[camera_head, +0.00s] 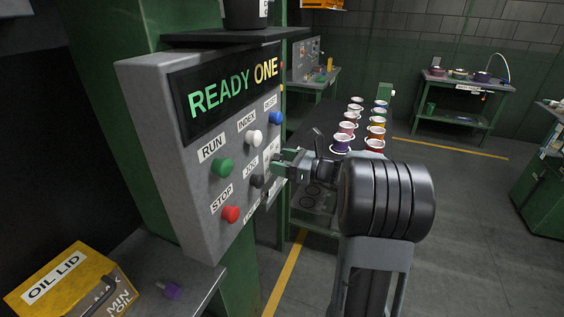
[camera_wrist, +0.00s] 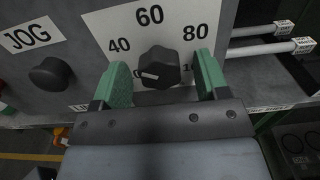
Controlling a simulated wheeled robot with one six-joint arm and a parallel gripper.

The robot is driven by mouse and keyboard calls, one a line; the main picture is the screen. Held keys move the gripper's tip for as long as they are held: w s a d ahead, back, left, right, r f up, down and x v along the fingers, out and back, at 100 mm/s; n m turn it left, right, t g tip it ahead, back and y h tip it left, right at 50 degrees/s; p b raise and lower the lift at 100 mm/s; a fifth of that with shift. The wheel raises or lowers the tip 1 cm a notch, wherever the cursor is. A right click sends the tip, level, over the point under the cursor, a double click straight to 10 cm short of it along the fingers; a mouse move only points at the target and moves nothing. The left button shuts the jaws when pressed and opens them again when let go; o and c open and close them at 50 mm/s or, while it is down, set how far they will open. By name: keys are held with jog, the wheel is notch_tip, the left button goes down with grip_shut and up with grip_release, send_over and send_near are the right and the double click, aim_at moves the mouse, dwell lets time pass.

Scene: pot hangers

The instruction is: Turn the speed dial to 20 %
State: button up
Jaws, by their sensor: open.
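The black speed dial (camera_wrist: 157,66) sits on a white scale plate (camera_wrist: 108,22) in the wrist view, with 40, 60 and 80 readable and the lower numbers partly hidden. A short white mark shows on the dial's near face, left of its middle; I cannot tell its exact reading. My gripper (camera_wrist: 161,64) is open, with one green finger on each side of the dial and visible gaps between. In the head view my gripper (camera_head: 280,165) is at the right edge of the grey control panel (camera_head: 155,130) and largely hides the dial.
The JOG knob (camera_wrist: 51,73) lies left of the dial. The panel also has a green RUN button (camera_head: 222,168), a red STOP button (camera_head: 231,214), a white INDEX button (camera_head: 254,137) and a blue button (camera_head: 276,118). White rods (camera_wrist: 262,50) project at the right.

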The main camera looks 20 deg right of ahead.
jog(key=c, duration=0.9)
jog(key=shift+f+n+b, duration=0.15)
jog(key=shift+n+b, duration=0.25)
jog(key=shift+b, duration=0.1)
jog(key=shift+n+b, duration=5.6)
jog(key=shift+b, duration=1)
